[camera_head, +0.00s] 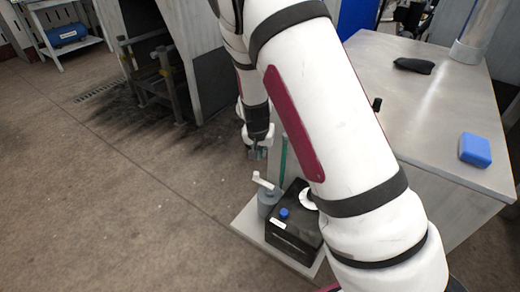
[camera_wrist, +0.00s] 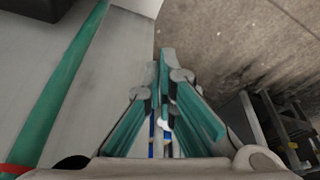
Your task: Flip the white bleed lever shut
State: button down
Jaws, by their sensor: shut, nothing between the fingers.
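The white bleed lever (camera_head: 264,182) sits on top of a short grey cylinder (camera_head: 267,203) in the head view. It slants up to the left. My gripper (camera_head: 257,155) points down above and slightly left of the lever, apart from it in the picture; the depth between them is hard to judge. In the wrist view my gripper (camera_wrist: 166,55) shows its teal fingers together, with nothing between the tips. I cannot make out the lever with certainty in the wrist view.
A black box (camera_head: 292,236) with a blue cap (camera_head: 284,213) stands beside the cylinder on a pale base plate (camera_head: 247,224). A green post (camera_head: 283,160) rises behind. A grey table (camera_head: 430,120) holds a blue block (camera_head: 475,150). The floor at left is clear.

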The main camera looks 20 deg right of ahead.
jog(key=s, duration=0.1)
jog(key=s+a+f+b, duration=0.1)
jog(key=s, duration=0.1)
jog(key=shift+a+f, duration=0.35)
jog(key=shift+a, duration=0.05)
jog(key=shift+w+a+b, duration=0.1)
jog(key=shift+b, duration=0.25)
jog(key=shift+n, duration=0.3)
